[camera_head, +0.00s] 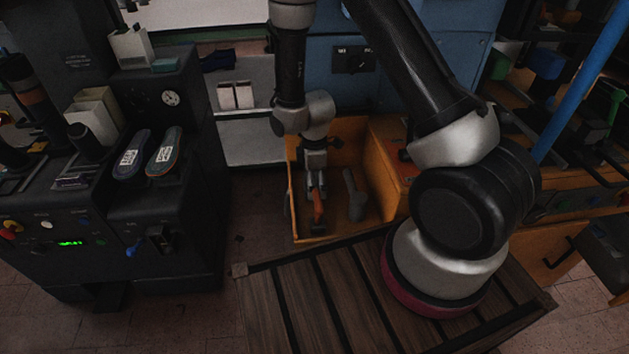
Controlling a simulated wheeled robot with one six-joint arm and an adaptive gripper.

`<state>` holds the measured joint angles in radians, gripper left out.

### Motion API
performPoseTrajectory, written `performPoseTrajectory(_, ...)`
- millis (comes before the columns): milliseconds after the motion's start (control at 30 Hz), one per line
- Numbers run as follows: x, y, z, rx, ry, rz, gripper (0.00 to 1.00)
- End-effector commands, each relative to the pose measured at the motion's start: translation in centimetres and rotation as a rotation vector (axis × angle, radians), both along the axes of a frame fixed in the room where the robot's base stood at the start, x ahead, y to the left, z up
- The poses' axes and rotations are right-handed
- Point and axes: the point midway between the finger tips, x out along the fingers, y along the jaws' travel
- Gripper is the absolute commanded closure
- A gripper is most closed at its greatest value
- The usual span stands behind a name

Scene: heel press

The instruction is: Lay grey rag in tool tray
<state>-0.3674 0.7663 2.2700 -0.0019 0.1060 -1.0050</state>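The tool tray (376,177) is an open orange-brown wooden box in the middle of the view. My gripper (316,181) points down inside the tray's outline, toward its left side. Its fingers are small and dark here, and I cannot tell whether they are open or shut. An orange-handled tool with a dark end (318,208) shows just below the fingertips; I cannot tell if they touch. A grey elongated thing (354,196) lies in the tray to the right, apart from the gripper. I cannot tell whether it is a tool or the grey rag. No other clear grey rag shows.
A dark press machine (165,215) with two insoles (147,155) on top stands at the left. A pale shelf (250,140) behind holds pinkish boxes (236,95) and a dark blue folded thing (218,60). A blue cabinet (400,85) stands behind the tray.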

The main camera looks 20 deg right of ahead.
Motion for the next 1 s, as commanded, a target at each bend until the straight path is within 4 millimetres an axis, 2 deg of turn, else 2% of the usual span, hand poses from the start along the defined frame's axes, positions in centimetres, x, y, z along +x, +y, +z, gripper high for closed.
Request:
performPoseTrajectory(233, 0.1, 0.0, 0.9, 0.001, -0.002, 0.000, 0.00)
performPoseTrajectory(700, 0.1, 0.0, 10.5, 0.001, -0.003, 0.000, 0.00)
performPoseTrajectory(833, 0.1, 0.0, 11.8, 0.001, -0.002, 0.000, 0.00)
performPoseTrajectory(1000, 0.0, 0.0, 12.3, 0.000, 0.000, 0.000, 0.00)
